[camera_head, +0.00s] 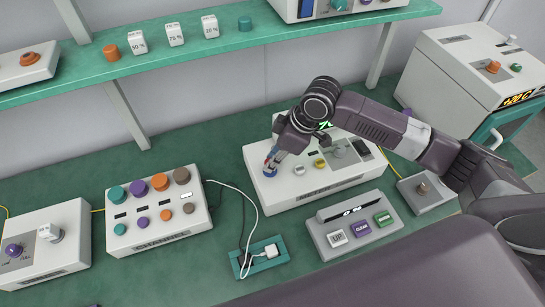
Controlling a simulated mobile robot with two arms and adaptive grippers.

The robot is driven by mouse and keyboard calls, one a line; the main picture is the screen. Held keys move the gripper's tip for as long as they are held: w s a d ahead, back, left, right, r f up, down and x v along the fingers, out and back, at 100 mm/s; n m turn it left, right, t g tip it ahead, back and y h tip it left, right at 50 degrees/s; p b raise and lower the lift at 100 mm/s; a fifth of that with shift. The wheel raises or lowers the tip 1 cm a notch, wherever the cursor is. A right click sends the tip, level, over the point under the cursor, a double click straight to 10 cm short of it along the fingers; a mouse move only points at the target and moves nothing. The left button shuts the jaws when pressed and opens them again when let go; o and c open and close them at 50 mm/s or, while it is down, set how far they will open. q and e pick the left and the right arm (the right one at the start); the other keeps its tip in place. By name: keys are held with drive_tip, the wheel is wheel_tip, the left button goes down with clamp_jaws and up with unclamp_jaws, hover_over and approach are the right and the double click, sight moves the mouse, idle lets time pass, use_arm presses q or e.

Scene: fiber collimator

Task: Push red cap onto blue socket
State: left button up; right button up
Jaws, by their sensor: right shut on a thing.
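The blue socket (269,171) stands at the left end of the white instrument box (318,189) on the bench. My right gripper (274,157) points down at it and is shut just above it, on a small thing that I take for the red cap. The cap is almost wholly hidden by the fingers, and I cannot tell whether it touches the socket. My left gripper is not in view.
A grey button box (355,248) stands in front of the instrument box. A teal socket block (285,255) with a white plug and cable lies to its left. A knob panel (127,239) stands further left. A teal shelf (75,77) runs above the bench.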

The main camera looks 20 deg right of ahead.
drive_tip(key=shift+f, duration=0.6)
drive_tip(key=o, duration=0.8)
drive_tip(key=shift+r, duration=0.1)
drive_tip(key=v, duration=1.2)
